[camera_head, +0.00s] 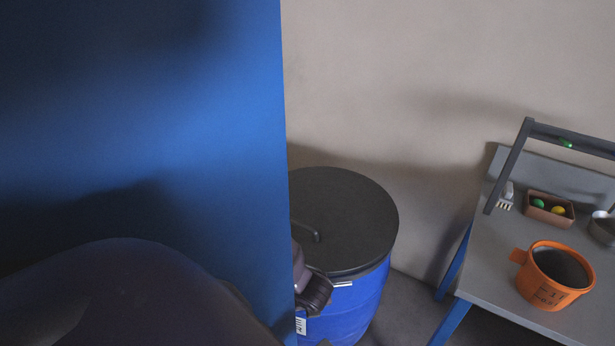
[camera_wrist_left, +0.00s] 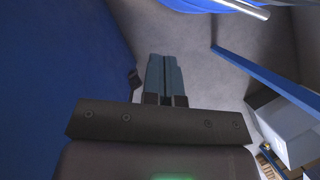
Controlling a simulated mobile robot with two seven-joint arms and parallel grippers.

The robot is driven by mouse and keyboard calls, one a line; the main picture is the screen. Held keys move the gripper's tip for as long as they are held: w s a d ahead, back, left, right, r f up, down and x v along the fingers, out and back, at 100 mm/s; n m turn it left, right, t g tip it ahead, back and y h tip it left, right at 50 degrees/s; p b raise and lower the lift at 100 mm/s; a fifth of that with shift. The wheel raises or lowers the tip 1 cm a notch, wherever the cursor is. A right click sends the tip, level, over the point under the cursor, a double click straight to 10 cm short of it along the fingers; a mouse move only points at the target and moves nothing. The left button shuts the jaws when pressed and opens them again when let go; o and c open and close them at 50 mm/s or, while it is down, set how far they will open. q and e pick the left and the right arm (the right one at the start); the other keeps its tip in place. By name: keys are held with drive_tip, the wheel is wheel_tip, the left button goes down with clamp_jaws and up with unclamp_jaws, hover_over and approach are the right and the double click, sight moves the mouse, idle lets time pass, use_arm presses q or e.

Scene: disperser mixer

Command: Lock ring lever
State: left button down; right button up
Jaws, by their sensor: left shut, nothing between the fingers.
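A blue drum (camera_head: 360,302) with a dark round lid (camera_head: 345,215) stands beside a large blue panel, which hides its left side. A short pale bar (camera_head: 343,284) shows on the drum's side just under the lid; I cannot tell if it is the ring lever. In the left wrist view, a silvery bar (camera_wrist_left: 243,8) crosses a blue surface at the top edge. My left gripper (camera_wrist_left: 166,62) is shut and empty, its fingers apart from that bar. In the head view, a dark part of my arm shows by the drum's front left; its fingertips are not clear. My right gripper is not in view.
The blue panel (camera_head: 215,150) fills the left of the head view. A grey table (camera_head: 480,265) with blue legs stands at right, bearing an orange pot (camera_head: 560,293) and a small box (camera_head: 537,214) with green and yellow balls. Floor shows between drum and table.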

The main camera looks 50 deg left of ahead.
use_arm(q)
drive_tip(key=shift+v, duration=1.2)
